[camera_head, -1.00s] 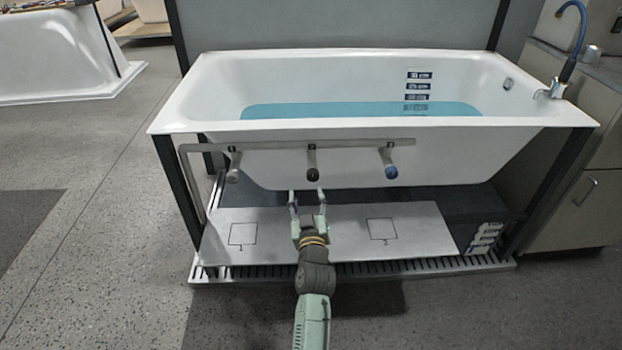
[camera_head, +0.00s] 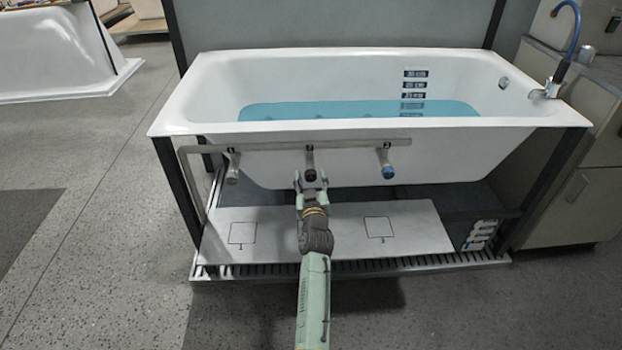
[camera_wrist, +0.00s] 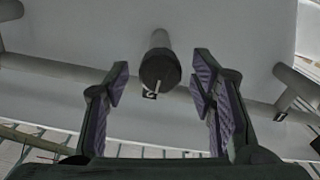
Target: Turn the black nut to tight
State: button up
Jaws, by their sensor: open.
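The black nut (camera_head: 310,175) is on the end of the middle stub of the grey pipe (camera_head: 270,145) in front of the tub. In the wrist view my gripper (camera_wrist: 158,88) is open, with one purple-padded finger on each side of the nut and a gap on both sides. The fingers do not appear to touch it.
A grey nut (camera_head: 232,175) is on the left stub and a blue nut (camera_head: 388,171) on the right one. The white bathtub (camera_head: 220,128) overhangs the pipe. A white panel (camera_head: 340,240) with numbered squares lies below.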

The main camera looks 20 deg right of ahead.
jog(key=c, duration=1.1)
jog(key=shift+c, duration=0.2)
jog(key=shift+m, duration=0.4)
jog(key=m, duration=0.3)
jog(key=shift+m+b, duration=0.3)
jog(key=m, duration=0.4)
jog(key=shift+m, duration=0.3)
jog(key=m+p, duration=0.1)
jog(key=m, duration=0.3)
jog(key=shift+m, duration=0.3)
jog(key=shift+d+f+m+p, duration=0.1)
jog(key=shift+m+p, duration=0.6)
jog(key=shift+m, duration=1.5)
